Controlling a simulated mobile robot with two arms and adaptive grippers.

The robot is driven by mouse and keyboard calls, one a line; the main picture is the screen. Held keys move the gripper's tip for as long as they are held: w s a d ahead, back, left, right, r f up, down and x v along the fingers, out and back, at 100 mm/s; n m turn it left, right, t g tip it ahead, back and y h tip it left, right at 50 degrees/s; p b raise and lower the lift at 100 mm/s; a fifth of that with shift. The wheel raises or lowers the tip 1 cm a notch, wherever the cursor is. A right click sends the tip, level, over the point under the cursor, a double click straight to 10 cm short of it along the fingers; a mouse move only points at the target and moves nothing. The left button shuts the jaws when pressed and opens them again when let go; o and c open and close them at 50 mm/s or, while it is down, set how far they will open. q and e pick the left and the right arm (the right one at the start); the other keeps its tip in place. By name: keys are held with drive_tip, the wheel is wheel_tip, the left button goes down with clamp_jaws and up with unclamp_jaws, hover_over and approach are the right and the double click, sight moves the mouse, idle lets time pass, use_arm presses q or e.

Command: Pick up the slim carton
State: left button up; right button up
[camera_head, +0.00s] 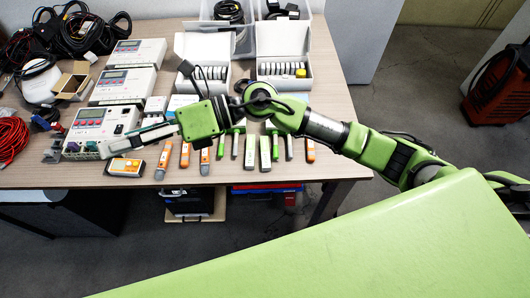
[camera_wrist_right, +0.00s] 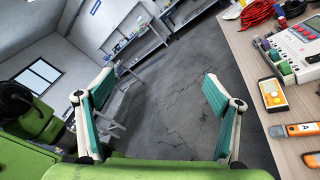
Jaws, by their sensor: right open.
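I cannot make out for sure which thing is the slim carton. My right gripper (camera_head: 138,139) reaches in from the right over the table's front left part. In the right wrist view my right gripper (camera_wrist_right: 160,92) is open, with its teal pads wide apart and only floor between them. It touches no carton that I can see. My left gripper is not in view.
The table (camera_head: 335,160) holds white metering units (camera_head: 135,53), two open white boxes (camera_head: 285,68), black cables (camera_head: 85,35), red cable (camera_head: 12,138) and a row of small green and orange tools. An orange-and-white meter (camera_head: 126,167) lies at the front edge.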

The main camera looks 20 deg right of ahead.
wheel_tip(320, 180, down, 7)
drive_tip(key=d+n+g+h, duration=0.2)
drive_tip(key=d+n+h, duration=0.1)
drive_tip(key=n+h, duration=0.1)
drive_tip(key=n+t+h, duration=0.2)
drive_tip(key=h, duration=1.1)
hover_over(265, 151)
wheel_tip(265, 151, down, 8)
drive_tip(key=f, duration=0.4)
drive_tip(key=f+p, duration=0.1)
drive_tip(key=f, duration=0.2)
drive_tip(key=shift+s+d+f, duration=0.15)
drive_tip(key=shift+d+f, duration=0.05)
drive_tip(key=shift+f, duration=0.1)
drive_tip(key=shift+f+p, duration=0.3)
drive_tip(key=shift+f, duration=0.6)
drive_tip(key=f+p, duration=0.1)
drive_tip(key=f, duration=0.2)
drive_tip(key=shift+a+f+p, duration=0.2)
drive_tip(key=shift+f+p, duration=0.15)
drive_tip(key=shift+p, duration=0.05)
drive_tip(key=shift+f, duration=0.45)
drive_tip(key=c, duration=0.7)
